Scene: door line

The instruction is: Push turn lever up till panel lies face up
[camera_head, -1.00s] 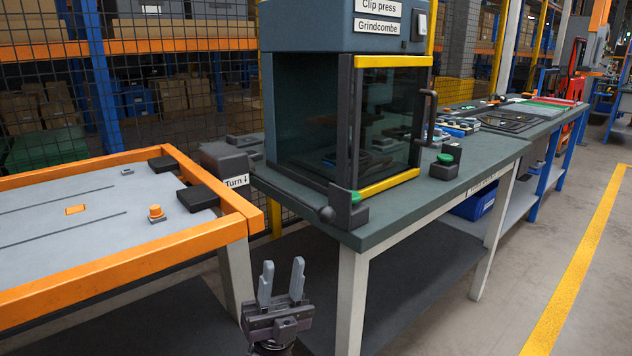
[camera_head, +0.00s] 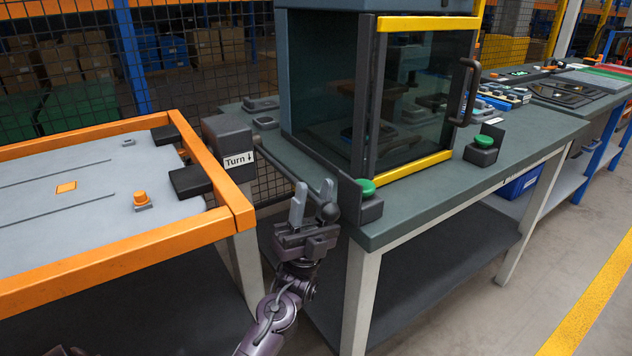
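The turn lever (camera_head: 283,172) is a dark bar that slopes down to the right from a dark box marked "Turn ↓" (camera_head: 229,145) and ends in a round black knob (camera_head: 328,212). My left gripper (camera_head: 312,194) is at the knob end, its two grey fingers pointing up and spread apart. The knob overlaps the right finger in the picture; I cannot tell whether they touch. The grey panel (camera_head: 95,205) lies flat in an orange frame (camera_head: 130,252) at left, with an orange square and an orange knob (camera_head: 140,198) on top. My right gripper is not in view.
The clip press (camera_head: 330,95) stands on the dark green bench (camera_head: 425,208), close right of the lever. Green buttons (camera_head: 368,187) (camera_head: 484,141) sit on black blocks by the press. A wire fence (camera_head: 190,60) is behind. Grey floor (camera_head: 535,290) is clear at right.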

